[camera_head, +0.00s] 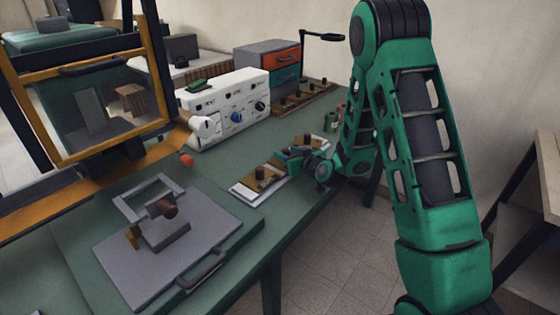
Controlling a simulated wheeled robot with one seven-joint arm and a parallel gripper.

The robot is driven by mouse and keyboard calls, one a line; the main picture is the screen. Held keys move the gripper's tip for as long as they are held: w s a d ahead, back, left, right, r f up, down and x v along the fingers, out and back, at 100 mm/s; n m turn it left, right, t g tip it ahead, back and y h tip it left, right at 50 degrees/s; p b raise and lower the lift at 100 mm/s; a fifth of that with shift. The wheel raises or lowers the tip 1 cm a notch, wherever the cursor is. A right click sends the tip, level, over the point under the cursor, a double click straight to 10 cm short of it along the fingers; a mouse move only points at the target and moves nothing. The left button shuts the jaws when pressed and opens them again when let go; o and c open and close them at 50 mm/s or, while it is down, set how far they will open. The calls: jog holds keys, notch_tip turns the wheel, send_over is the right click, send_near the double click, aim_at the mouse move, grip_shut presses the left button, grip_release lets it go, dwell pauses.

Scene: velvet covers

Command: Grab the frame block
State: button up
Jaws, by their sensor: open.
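My gripper (285,158), green like the arm, hangs low over the right edge of the green table. It is open, and no object shows between its fingers at this size. Just left of it, a small brown block (261,174) stands on a pale, flat board (246,188); I cannot tell whether the gripper touches it. A grey frame-shaped block (130,208) with an open middle sits on a grey plate (115,262) at the front left, well away from the gripper. I cannot tell for certain which of these is the frame block.
A white box with knobs (225,110) stands behind the board. An orange-framed machine (70,160) rises at the left. A drawer unit (268,65) and a wooden rack (303,98) are at the back. A small orange piece (187,160) lies on the table.

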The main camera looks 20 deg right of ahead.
jog(key=shift+a, duration=0.3)
grip_shut()
jog(key=shift+r, duration=0.1)
